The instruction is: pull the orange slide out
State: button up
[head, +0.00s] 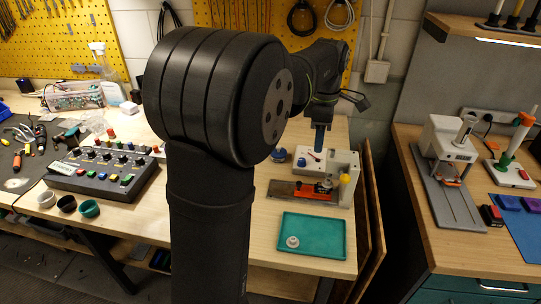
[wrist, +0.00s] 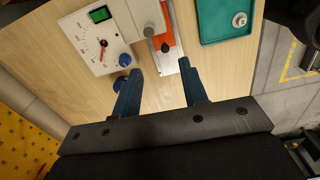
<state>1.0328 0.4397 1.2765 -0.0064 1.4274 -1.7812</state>
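The orange slide (wrist: 167,41) sits on a metal rail along the side of a white instrument box (wrist: 97,40). In the head view the slide (head: 324,189) shows as a small orange piece at the front of the box (head: 342,160). My gripper (wrist: 160,68) is open and empty in the wrist view, its two blue fingers well apart on either side of the rail's near end. The slide lies beyond the fingertips, and I see no contact. In the head view one blue finger (head: 319,138) shows above the back of the box; the rest is mostly hidden by my arm.
The box carries a dial with a red needle, a green display (wrist: 100,14) and a blue knob (wrist: 125,60). A teal tray (head: 311,250) with a small round pale part (head: 292,241) lies in front. A control panel (head: 103,171) stands at left.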

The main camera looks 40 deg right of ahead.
aim_at(299, 183)
jog(key=w+a+r+m, duration=0.1)
jog(key=a+m, duration=0.1)
jog(key=m, duration=1.1)
jog(key=w+a+m, duration=0.1)
jog(key=w+m, duration=0.1)
jog(key=m, duration=1.2)
notch_tip(299, 183, down, 17)
jog(key=shift+r, duration=0.1)
grip_shut()
